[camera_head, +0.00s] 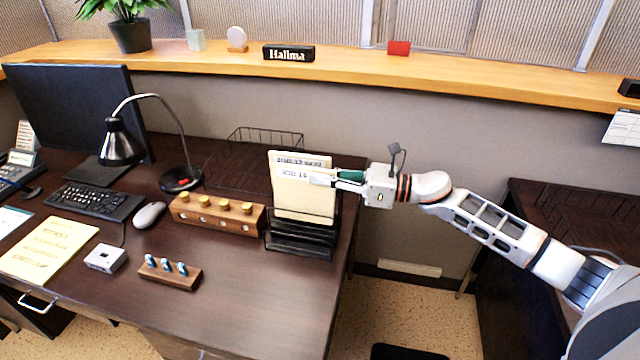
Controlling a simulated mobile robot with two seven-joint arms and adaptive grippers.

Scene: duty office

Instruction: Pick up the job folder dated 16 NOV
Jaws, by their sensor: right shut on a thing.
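Cream job folders (303,203) stand upright in a black file rack (299,242) at the right side of the desk. One has a printed label near its top edge, and another shows just behind it. The label lettering is too small and partly covered to read the date surely. My right gripper (321,180) reaches in from the right, its fingers at the upper right of the front folder, shut on a folder. The folders' lower edges are hidden in the rack. My left gripper is not in view.
A wooden block with yellow-topped stamps (217,214) stands left of the rack, and a wire basket (264,137) behind it. A desk lamp (122,145), keyboard (96,201) and monitor (78,112) are further left. The desk's front right is clear.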

